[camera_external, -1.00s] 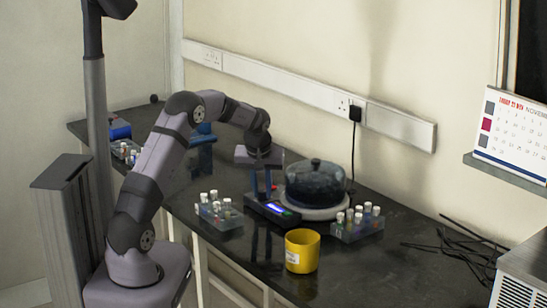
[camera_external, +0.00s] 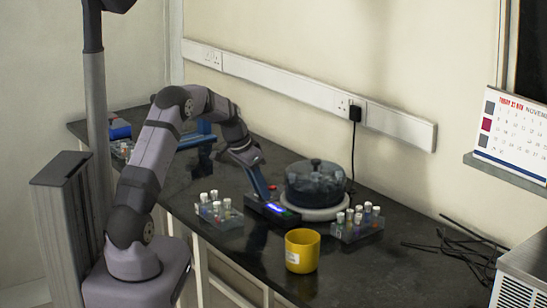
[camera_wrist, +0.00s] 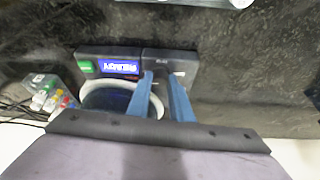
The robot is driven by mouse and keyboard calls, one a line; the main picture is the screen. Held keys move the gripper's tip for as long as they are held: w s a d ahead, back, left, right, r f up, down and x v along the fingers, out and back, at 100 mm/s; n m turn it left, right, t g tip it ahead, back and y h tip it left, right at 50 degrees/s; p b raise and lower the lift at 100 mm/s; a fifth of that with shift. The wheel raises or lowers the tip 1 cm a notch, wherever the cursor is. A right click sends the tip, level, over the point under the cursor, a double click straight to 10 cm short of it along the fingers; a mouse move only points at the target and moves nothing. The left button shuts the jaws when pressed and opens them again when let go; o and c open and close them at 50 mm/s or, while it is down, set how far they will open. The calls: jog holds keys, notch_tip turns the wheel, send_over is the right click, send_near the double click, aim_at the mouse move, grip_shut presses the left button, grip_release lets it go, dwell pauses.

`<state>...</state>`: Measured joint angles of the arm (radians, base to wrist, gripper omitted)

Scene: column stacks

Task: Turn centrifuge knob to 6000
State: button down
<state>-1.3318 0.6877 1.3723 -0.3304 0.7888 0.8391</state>
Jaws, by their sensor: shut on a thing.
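The centrifuge (camera_external: 315,188) stands on the dark bench, with a round, dark translucent lid and a pale base. Its control panel (camera_external: 278,211) has a lit blue display and a green button. In the wrist view the blue display (camera_wrist: 119,68) shows white upside-down text that looks like "READY", beside the green button (camera_wrist: 85,67). My gripper (camera_external: 266,197) is tilted over the left end of the panel. In the wrist view my gripper (camera_wrist: 160,76) has its blue fingers on both sides of the knob, closed on it. The knob is mostly hidden, and its setting is unreadable.
A yellow cup (camera_external: 302,251) stands in front of the centrifuge. Tube racks stand at its left (camera_external: 218,212) and right (camera_external: 358,224). Black cables (camera_external: 455,245) lie at the right. A wall socket strip (camera_external: 300,92) runs behind the bench.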

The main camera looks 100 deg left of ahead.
jog(key=shift+a+m, duration=0.1)
jog(key=shift+m, duration=0.8)
jog(key=shift+h, duration=0.3)
jog(key=c, duration=1.6)
grip_release()
jog(key=shift+s+r, duration=0.1)
jog(key=shift+b+v, duration=0.65)
jog(key=shift+v, duration=3)
